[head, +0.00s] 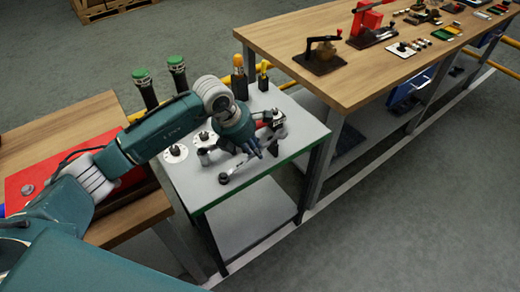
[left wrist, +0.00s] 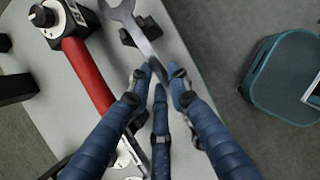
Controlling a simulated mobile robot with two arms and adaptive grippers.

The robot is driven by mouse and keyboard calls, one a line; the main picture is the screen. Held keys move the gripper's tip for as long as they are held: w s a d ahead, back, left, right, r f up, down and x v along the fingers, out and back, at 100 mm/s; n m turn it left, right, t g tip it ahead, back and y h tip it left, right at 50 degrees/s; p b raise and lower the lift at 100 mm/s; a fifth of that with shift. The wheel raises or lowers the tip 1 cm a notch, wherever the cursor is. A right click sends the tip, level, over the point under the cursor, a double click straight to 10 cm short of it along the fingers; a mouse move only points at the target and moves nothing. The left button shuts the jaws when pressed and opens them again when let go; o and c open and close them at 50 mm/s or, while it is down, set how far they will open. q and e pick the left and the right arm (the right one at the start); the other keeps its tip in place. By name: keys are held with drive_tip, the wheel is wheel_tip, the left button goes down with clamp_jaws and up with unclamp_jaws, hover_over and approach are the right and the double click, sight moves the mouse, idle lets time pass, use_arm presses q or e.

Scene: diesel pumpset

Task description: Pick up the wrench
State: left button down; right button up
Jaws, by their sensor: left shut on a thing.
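The wrench (left wrist: 135,27) is a silver open-ended spanner on the small grey-topped table (head: 285,150). My left gripper (left wrist: 158,85) has its blue fingers closed around the wrench's shank in the left wrist view. The open jaw of the wrench points away from the fingers, near a small black block (left wrist: 147,28). The fingers hide part of the shank. I cannot tell whether the wrench touches the table. My right gripper is not in view.
A red-handled tool with a black head (left wrist: 85,70) lies close beside the wrench. Green-capped cylinders (head: 145,88) and yellow-topped items (head: 239,78) stand at the table's back. A long wooden bench (head: 400,70) with tools is to the right. Floor in front is clear.

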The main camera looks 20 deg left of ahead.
use_arm(q)
drive_tip(key=shift+w+r, duration=0.1)
drive_tip(key=shift+r, duration=0.05)
wheel_tip(320, 180, up, 20)
drive_tip(key=b, duration=0.2)
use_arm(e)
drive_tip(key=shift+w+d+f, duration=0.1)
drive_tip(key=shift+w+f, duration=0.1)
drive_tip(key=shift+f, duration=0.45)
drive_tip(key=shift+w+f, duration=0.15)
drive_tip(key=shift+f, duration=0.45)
use_arm(q)
drive_tip(key=c, duration=2.3)
unclamp_jaws()
clamp_jaws()
